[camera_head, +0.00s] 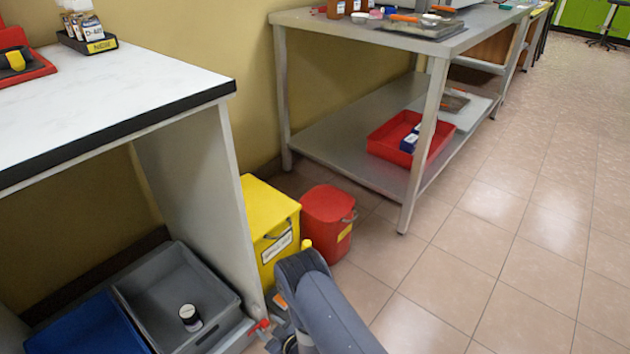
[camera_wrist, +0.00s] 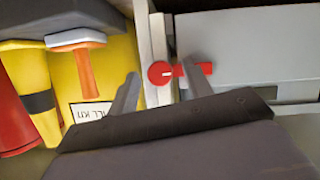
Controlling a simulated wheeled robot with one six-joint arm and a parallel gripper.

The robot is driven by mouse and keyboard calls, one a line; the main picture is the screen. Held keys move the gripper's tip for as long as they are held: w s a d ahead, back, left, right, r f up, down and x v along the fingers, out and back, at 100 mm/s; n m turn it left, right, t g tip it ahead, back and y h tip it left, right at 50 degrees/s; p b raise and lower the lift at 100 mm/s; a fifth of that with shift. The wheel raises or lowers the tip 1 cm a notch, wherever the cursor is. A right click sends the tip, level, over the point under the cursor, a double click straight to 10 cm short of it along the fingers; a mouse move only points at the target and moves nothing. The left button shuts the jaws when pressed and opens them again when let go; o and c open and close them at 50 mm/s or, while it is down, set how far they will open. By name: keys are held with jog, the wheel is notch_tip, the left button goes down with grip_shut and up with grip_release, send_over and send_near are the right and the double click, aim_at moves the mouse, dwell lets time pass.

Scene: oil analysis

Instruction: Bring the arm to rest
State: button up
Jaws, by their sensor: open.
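My arm comes in from the bottom of the head view, and its end is low by the foot of the white bench (camera_head: 200,170). My gripper (camera_wrist: 162,76) shows in the wrist view with its two grey fingers apart. A small red part with a round end (camera_wrist: 159,72) lies between and behind the fingers; I cannot tell whether they touch it. A red part (camera_head: 258,327) also shows beside the arm's end in the head view. The fingers are mostly hidden in the head view.
A yellow box (camera_head: 270,225) and red bucket (camera_head: 327,222) stand close beyond my arm. A metal table (camera_head: 350,150) stands behind. The tiled floor at right is clear.

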jog(key=shift+w+m+g+y, duration=0.1)
jog(key=shift+m+g+y, duration=0.2)
jog(key=shift+m, duration=0.3)
jog(key=shift+d+r, duration=0.1)
